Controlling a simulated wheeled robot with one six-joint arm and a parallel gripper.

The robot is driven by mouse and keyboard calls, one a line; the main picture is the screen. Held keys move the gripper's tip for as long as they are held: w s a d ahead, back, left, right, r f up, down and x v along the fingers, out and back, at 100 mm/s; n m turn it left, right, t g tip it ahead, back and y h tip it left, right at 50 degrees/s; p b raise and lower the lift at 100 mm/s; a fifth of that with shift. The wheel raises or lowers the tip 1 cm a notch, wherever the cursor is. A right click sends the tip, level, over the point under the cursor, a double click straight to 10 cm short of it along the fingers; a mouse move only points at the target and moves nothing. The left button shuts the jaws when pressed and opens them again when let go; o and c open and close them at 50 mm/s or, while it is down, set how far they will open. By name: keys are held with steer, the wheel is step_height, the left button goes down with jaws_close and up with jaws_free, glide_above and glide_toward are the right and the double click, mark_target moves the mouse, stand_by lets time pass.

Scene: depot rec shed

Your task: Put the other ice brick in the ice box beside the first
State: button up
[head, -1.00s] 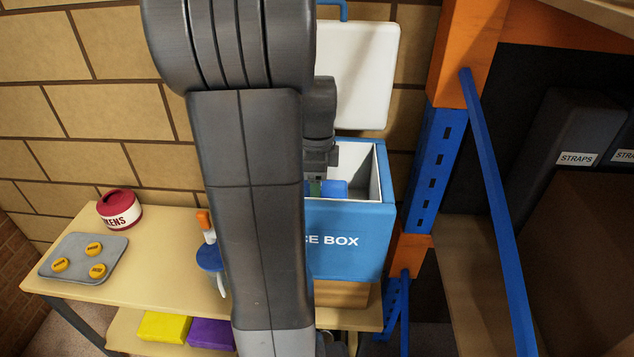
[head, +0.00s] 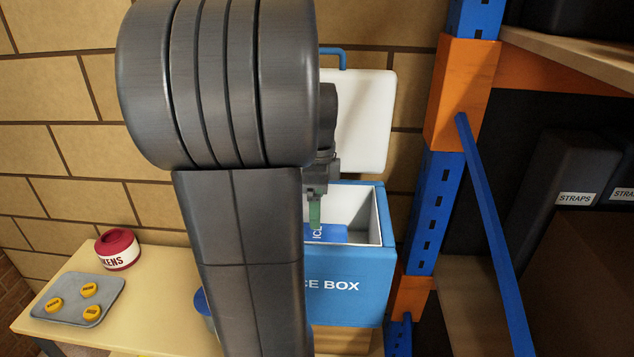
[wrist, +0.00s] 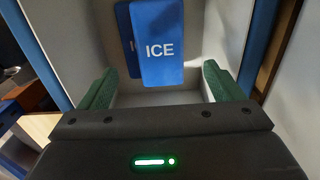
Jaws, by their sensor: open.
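The ice box (head: 345,285) is blue with a white inside, and its white lid (head: 362,120) stands open behind it. A blue ice brick (head: 338,234) shows inside it in the head view. In the wrist view, one ice brick labelled ICE (wrist: 160,68) partly covers another blue ice brick (wrist: 124,24) at its left. I cannot tell whether it rests on it or only overlaps it in view. My gripper (wrist: 160,86) is open and empty, its green fingers apart over the box. In the head view one green finger shows above the brick; my arm hides the box's left part.
A wooden bench (head: 130,315) holds a red and white tin (head: 117,250) and a grey tray (head: 55,310) with yellow discs. Blue and orange racking (head: 436,210) stands close on the right, with dark STRAPS bins (head: 575,175).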

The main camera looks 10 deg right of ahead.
step_height(320, 180, up, 5)
steer(key=shift+r, duration=0.15)
steer(key=shift+c, duration=0.2)
stand_by(1.1)
